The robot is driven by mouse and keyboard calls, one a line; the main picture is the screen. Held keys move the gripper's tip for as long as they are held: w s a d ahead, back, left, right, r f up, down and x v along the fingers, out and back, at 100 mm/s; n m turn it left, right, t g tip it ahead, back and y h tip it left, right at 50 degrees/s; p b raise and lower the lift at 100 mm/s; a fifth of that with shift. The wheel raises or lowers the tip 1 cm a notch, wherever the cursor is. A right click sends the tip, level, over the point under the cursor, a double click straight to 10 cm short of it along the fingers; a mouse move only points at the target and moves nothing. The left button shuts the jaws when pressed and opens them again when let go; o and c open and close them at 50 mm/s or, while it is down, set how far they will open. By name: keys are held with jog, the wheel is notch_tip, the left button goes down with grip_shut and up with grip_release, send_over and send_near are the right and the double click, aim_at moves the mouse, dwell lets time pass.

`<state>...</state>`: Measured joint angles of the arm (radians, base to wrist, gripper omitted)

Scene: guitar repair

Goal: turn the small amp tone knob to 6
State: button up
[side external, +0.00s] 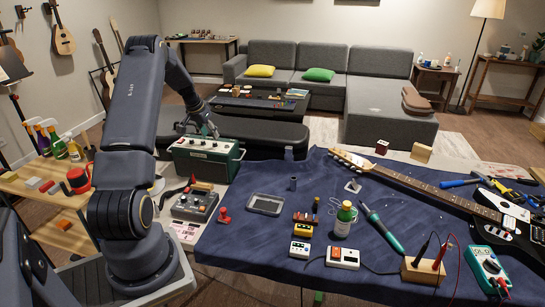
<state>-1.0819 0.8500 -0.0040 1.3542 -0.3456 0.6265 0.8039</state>
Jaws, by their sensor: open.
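A small green amp (206,172) with a light control strip (204,146) along its upper front stands at the far left of the work area, behind the grey pedal. Its tone knob and the knob's pointer are too small to make out. My gripper (200,132) is over the top of the amp, just above and behind the control strip, and partly hidden by my arm. It is open and appears empty. I cannot tell whether its fingers touch the amp or a knob.
A grey multi-knob box (194,206) stands in front of the amp. A red clamp-like piece (224,215) and an empty grey tray (265,204) lie to the right.

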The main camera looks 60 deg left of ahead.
jog(key=v, duration=0.7)
jog(key=shift+r, duration=0.2)
jog(key=shift+d, duration=0.1)
